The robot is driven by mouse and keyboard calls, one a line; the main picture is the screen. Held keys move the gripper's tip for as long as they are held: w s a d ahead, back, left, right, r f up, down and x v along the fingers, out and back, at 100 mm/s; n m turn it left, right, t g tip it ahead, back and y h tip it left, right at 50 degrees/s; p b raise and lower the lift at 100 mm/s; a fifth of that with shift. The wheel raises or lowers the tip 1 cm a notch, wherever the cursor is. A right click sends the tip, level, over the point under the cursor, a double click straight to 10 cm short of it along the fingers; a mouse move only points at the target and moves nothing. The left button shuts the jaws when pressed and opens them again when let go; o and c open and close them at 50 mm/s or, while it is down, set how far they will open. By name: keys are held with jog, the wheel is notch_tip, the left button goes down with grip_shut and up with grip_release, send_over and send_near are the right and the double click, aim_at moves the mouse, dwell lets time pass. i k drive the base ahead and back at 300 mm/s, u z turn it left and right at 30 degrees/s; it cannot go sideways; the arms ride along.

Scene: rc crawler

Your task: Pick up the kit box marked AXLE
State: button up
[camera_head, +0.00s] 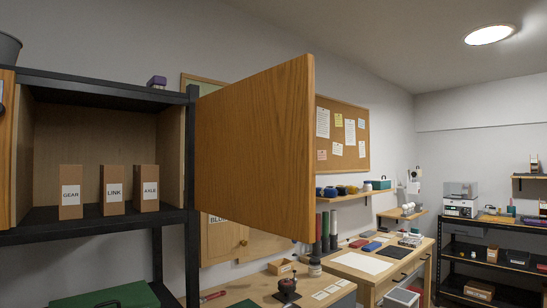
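The kit box marked AXLE (145,188) is an upright brown box with a white label. It stands on the black shelf (100,225) inside a wooden cabinet, at the right end of a row of three. The LINK box (114,189) is just left of it, and the GEAR box (70,191) is farther left. All three are upright with gaps between them. The cabinet is open at the front. My gripper is not in view.
The open wooden door (255,150) juts out right of the cabinet opening. A black upright post (192,180) stands between the AXLE box and the door. A green case (105,297) lies below the shelf. A workbench (370,268) with tools stands to the right.

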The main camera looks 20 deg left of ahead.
aim_at(146, 177)
jog(key=i, duration=2.9)
jog(key=u, duration=3.7)
jog(key=k, duration=0.45)
jog(key=z, duration=0.45)
jog(key=i, duration=0.65)
jog(key=u, duration=0.3)
